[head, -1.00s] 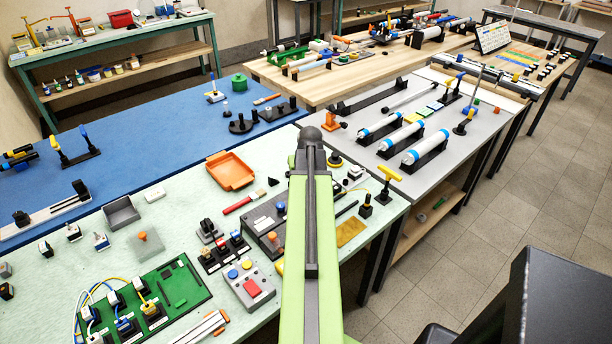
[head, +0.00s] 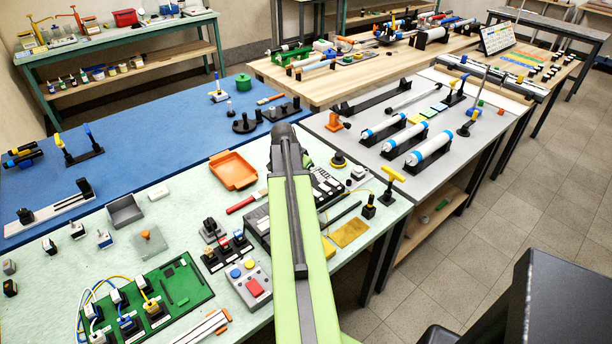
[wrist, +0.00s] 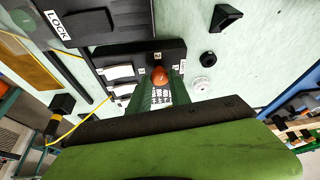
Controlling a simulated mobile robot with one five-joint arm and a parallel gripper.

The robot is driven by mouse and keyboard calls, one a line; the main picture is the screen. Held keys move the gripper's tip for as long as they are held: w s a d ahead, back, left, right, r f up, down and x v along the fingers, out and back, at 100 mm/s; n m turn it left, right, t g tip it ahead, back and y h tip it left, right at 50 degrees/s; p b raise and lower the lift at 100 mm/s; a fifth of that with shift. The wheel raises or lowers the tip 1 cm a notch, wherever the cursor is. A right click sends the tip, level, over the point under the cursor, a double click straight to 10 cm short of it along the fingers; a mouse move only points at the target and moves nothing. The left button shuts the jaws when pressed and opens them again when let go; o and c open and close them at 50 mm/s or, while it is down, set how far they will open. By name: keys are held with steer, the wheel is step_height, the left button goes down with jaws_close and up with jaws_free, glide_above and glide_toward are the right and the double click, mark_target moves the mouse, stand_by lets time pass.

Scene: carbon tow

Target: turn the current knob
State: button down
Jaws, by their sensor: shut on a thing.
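The black control box (head: 326,188) lies on the pale green table, partly hidden behind my arm in the head view. In the wrist view its dark panel (wrist: 116,56) carries white label strips and a round orange-red knob (wrist: 159,73), which I take as the current knob. My gripper (wrist: 160,82) has its two dark green fingers at this knob, shut on it, one on each side. The fingers and the gripper body hide the lower part of the panel. In the head view my arm covers the gripper and the knob.
An orange tray (head: 233,171), a button box (head: 249,284) and a green circuit board (head: 147,302) lie left of my arm. A yellow T-handle (head: 391,183) stands to the right. In the wrist view a yellow cable (wrist: 86,112) runs beside the box.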

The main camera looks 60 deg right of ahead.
steer(key=m, duration=0.1)
steer(key=m+g, duration=0.1)
steer(key=m, duration=0.2)
steer(key=shift+d+m+g+y, duration=0.3)
steer(key=shift+g+y, duration=0.1)
steer(key=shift+m+g+y, duration=0.5)
steer(key=shift+m, duration=1.5)
steer(key=c, duration=1.2)
jaws_free()
steer(key=shift+w, duration=0.1)
